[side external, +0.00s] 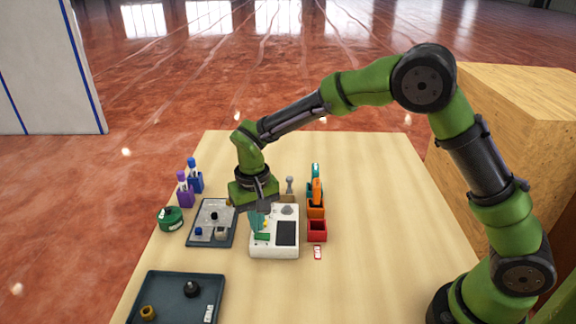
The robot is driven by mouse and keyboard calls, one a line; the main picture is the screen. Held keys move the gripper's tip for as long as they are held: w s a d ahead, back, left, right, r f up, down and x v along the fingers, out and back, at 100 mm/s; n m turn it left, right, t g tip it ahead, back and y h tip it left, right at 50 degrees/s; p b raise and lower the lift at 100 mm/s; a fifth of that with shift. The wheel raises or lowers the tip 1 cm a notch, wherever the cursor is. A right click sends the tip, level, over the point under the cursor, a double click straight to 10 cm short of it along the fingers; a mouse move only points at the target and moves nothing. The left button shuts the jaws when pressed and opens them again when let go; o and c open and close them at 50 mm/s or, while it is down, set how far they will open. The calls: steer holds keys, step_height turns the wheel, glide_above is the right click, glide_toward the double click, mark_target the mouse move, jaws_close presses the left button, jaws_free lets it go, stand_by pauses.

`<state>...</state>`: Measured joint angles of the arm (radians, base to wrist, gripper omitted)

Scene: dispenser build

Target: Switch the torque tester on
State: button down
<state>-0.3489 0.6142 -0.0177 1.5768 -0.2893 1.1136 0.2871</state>
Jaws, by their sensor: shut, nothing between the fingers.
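The torque tester (275,250) seems to be the white box near the middle of the table. It has a dark panel on its right half, a grey round fixture at the back and a small green part (262,237) at the front left. My gripper (258,228) points down over the left half of the box, with its fingers shut and empty. The fingertips are close to the box top beside the green part; I cannot tell whether they touch. The fingers hide part of the box's left side, and no switch is clearly visible.
A grey tray with small parts (207,239) lies left of the box, and a dark tray (179,284) lies at the front left. Red, orange and teal bins (317,232) stand close on the right. Purple and blue holders (186,199) stand at the back left. The table's right side is clear.

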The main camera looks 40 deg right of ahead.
mark_target(262, 238)
steer(key=shift+f, duration=1)
stand_by(0.6)
steer(key=shift+r, duration=3.55)
steer(key=shift+f, duration=0.25)
steer(key=shift+s+d+f+n, duration=0.1)
steer(key=shift+s+f+n, duration=0.15)
steer(key=shift+s, duration=0.4)
steer(key=s+d+r+t+y, duration=0.1)
steer(key=s+d+r+t, duration=0.2)
steer(key=s+d+r, duration=0.3)
steer(key=s+d+r+m+t+y, duration=0.1)
steer(key=s+d+r+t, duration=0.3)
steer(key=s, duration=0.9)
step_height(262, 238, up, 4)
steer(key=shift+s+d+f, duration=0.1)
steer(key=shift+s+d, duration=0.1)
steer(key=shift+d, duration=0.8)
